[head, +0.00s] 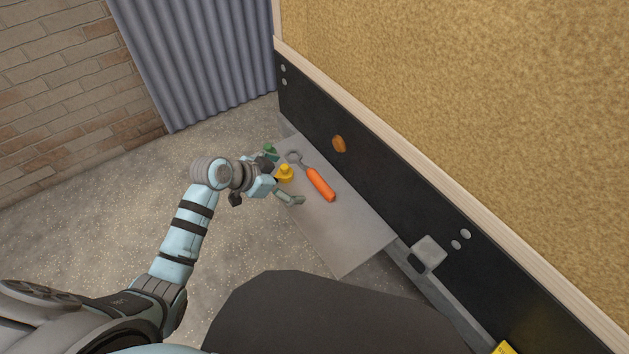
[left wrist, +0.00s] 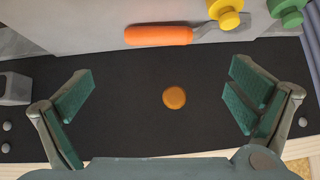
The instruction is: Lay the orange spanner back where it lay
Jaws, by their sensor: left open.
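The orange spanner (head: 321,184) lies on a grey shelf plate (head: 345,240) beside the black lower wall, its grey ring end pointing up and left. In the left wrist view, its orange handle (left wrist: 158,35) shows at the top and its grey end is partly hidden by a yellow piece. My left gripper (head: 283,184) is open and empty, at the left edge of the plate, apart from the spanner. In the left wrist view, its two fingers (left wrist: 163,82) are spread wide with nothing between them. My right gripper is in neither view.
A yellow knob-like piece (head: 285,173) and a green one (head: 270,149) stand close to my left gripper and the spanner's ring end. An amber disc (head: 339,144) is on the black wall (head: 375,183). The plate's near part is bare.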

